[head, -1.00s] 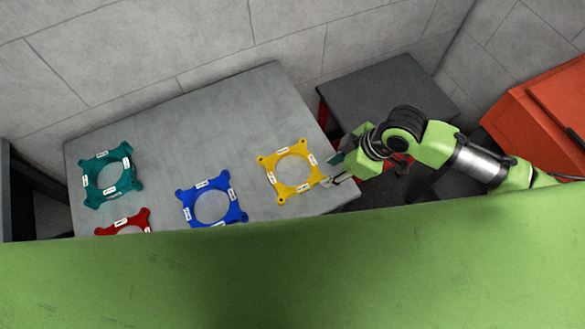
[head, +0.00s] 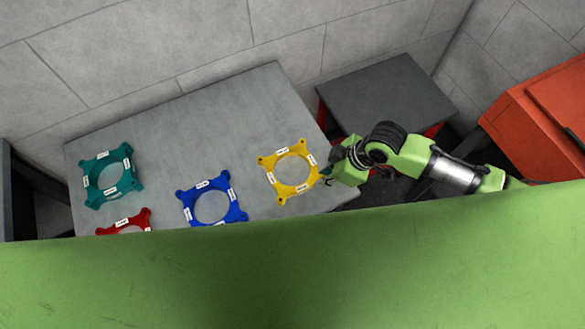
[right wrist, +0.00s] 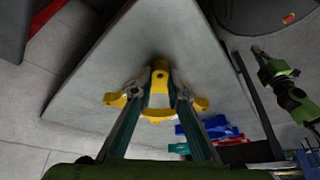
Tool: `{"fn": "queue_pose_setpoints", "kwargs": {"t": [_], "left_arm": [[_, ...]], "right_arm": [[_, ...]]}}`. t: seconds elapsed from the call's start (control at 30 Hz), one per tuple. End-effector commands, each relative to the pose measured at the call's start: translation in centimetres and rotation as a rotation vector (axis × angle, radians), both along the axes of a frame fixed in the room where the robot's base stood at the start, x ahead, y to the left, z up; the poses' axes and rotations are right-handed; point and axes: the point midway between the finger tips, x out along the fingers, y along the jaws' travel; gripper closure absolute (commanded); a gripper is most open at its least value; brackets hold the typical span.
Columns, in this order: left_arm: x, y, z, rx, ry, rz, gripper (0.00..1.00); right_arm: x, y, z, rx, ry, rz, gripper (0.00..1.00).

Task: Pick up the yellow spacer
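The yellow spacer (head: 266,178), a square frame with a round hole and corner lugs, lies flat near the right edge of the grey table. My right gripper (head: 326,176) is at its right side, fingers low by the tabletop. In the right wrist view the two fingers of this gripper (right wrist: 158,91) are apart, one on each side of the yellow spacer (right wrist: 160,78), with a gap to its middle lug; parts of the spacer are hidden behind the fingers. My left gripper (right wrist: 262,56) shows small at the right of the wrist view; its opening is unclear.
The blue spacer (head: 186,207), teal spacer (head: 92,180) and partly hidden red spacer (head: 124,222) lie left on the grey table (head: 225,130). A dark grey-topped stand (head: 385,95) is behind on the right, and an orange box (head: 530,120) is further right. The table's back is clear.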

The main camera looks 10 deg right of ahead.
Motion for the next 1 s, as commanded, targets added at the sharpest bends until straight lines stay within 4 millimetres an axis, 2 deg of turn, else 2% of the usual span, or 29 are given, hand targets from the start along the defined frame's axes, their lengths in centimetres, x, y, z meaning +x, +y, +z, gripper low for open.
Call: {"fn": "queue_pose_setpoints", "kwargs": {"t": [0.33,0.5,0.77,1.0], "left_arm": [[0.0,0.0,-0.1,0.0,0.0,0.0,1.0],[0.0,0.0,-0.7,0.0,0.0,0.0,1.0],[0.0,0.0,-0.5,0.0,0.0,0.0,1.0],[0.0,0.0,-0.8,0.0,0.001,-0.001,1.0]], "right_arm": [[0.1,0.0,0.8,0.002,-0.003,-0.001,1.0],[0.2,0.1,3.4,0.003,-0.007,0.001,1.0],[-3.7,4.0,9.6,0.008,-0.006,0.006,1.0],[-7.7,8.0,11.8,0.007,-0.002,0.005,1.0]]}}
